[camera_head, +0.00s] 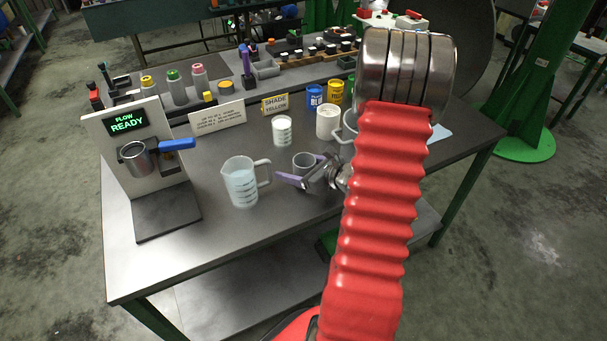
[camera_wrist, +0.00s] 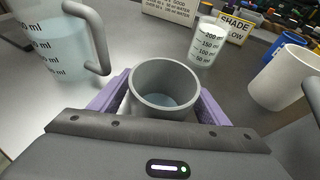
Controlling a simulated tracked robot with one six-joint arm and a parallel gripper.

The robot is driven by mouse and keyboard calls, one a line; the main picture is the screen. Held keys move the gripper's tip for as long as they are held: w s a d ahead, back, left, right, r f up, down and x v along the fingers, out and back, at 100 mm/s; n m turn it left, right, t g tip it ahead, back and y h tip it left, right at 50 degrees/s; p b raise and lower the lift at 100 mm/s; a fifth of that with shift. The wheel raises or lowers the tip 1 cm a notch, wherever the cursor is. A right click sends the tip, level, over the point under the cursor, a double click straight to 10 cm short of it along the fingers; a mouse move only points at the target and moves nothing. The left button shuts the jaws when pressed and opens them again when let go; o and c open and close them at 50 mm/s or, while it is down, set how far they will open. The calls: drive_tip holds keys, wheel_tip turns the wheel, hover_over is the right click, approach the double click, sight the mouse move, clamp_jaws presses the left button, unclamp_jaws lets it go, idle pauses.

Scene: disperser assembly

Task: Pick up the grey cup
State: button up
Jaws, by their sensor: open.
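The grey cup (camera_wrist: 170,84) stands upright on the metal table, with what looks like a little liquid or a shiny bottom inside. It also shows in the head view (camera_head: 304,161), partly hidden by my gripper. My gripper (camera_head: 305,170) is open, low over the table. Its purple fingers lie on either side of the cup; in the wrist view (camera_wrist: 158,105) one is to the left and one to the right of it. I cannot tell whether either finger touches the cup. The lower part of the cup is hidden by my gripper's body.
A clear measuring jug (camera_head: 241,183) stands close left of the cup. A small graduated beaker (camera_head: 282,131) and a white mug (camera_head: 327,122) stand behind it. The dispenser (camera_head: 137,150) is at the left. Free table (camera_head: 262,238) lies in front.

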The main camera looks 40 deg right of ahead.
idle(0.3)
drive_tip(key=c, duration=1.2)
